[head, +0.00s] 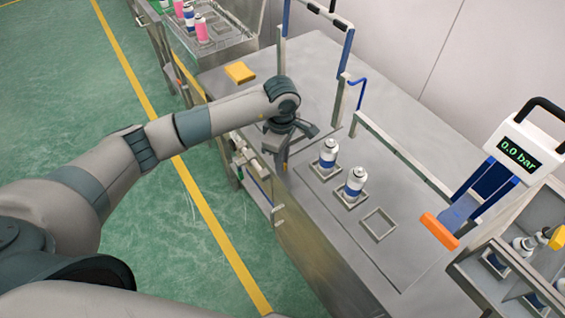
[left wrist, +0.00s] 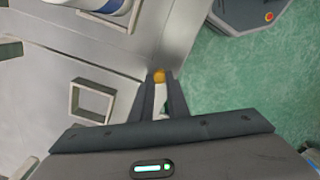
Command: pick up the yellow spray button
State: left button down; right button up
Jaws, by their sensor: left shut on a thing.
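My left gripper (head: 284,164) reaches in from the left and points down over the front edge of the steel table. In the left wrist view its two fingers (left wrist: 161,92) are shut on the yellow spray button (left wrist: 159,75), a small rounded yellow piece at the fingertips. In the head view the button is too small and too covered by the gripper to make out clearly. My right gripper is not in view.
Two white-and-blue cans (head: 328,153) (head: 356,182) stand upright in square holders right of my left gripper. An empty square holder (head: 379,225) is beside them. A yellow block (head: 239,72) lies at the table's far left. A gauge (head: 519,150) reads 0.0 bar.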

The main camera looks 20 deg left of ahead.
pick_arm(q)
jog(key=shift+r+b, duration=0.45)
jog(key=shift+r, duration=0.05)
jog(key=r+b, duration=0.2)
jog(key=r, duration=0.1)
jog(key=shift+s+d, duration=0.1)
jog(key=shift+d, duration=0.25)
jog(key=s+d+r+b, duration=0.4)
jog(key=d+r, duration=0.3)
jog(key=d, duration=0.2)
jog(key=shift+s+d, duration=0.35)
jog(key=shift+s, duration=0.25)
jog(key=shift+a, duration=0.1)
jog(key=s+a+m, duration=0.6)
jog(key=a+m, duration=0.7)
jog(key=m, duration=0.3)
jog(key=shift+s+a+f, duration=0.2)
jog(key=shift+a, duration=0.2)
